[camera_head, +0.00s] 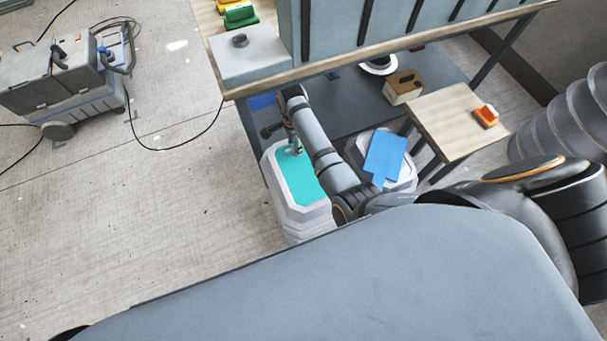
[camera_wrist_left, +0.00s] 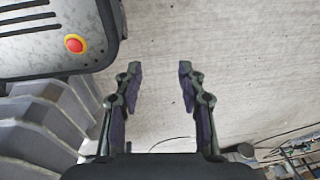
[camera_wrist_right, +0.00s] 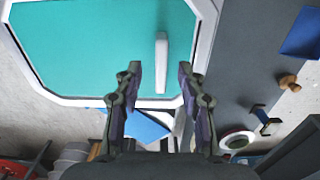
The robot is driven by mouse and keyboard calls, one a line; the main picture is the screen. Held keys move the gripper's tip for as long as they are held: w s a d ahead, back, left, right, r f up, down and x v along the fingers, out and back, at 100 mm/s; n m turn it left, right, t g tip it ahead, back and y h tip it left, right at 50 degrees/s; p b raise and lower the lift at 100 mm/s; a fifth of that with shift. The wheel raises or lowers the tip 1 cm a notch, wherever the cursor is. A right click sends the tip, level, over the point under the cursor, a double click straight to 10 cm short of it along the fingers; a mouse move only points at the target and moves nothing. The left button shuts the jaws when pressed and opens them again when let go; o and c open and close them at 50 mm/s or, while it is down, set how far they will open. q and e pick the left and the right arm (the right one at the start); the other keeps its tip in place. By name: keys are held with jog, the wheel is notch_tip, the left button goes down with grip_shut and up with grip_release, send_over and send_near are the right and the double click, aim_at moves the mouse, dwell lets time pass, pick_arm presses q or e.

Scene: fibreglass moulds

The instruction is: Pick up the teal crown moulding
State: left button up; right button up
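A flat teal piece with a white rim (camera_head: 302,184) tops a pale, roughly octagonal body on the floor in the head view. I take it to be the teal crown moulding. It fills the upper part of the right wrist view (camera_wrist_right: 85,45), with a white upright bar (camera_wrist_right: 162,50) on it. My right gripper (camera_wrist_right: 160,80) is open, its fingers either side of the bar in the picture; whether they reach it is unclear. My right arm hides part of the teal piece's right side in the head view. My left gripper (camera_wrist_left: 158,80) is open and empty above bare floor.
A workbench (camera_head: 370,63) stands behind, with a lower shelf. A white container with a blue panel (camera_head: 385,155) is just right of my right arm. A wooden stool (camera_head: 440,122) carries an orange object (camera_head: 486,116). A grey wheeled machine (camera_head: 60,80) trails cables at left. Left floor is mostly clear.

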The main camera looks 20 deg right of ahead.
notch_tip(320, 180, down, 2)
jog(key=shift+w+f, duration=0.1)
grip_shut()
dwell(0.5)
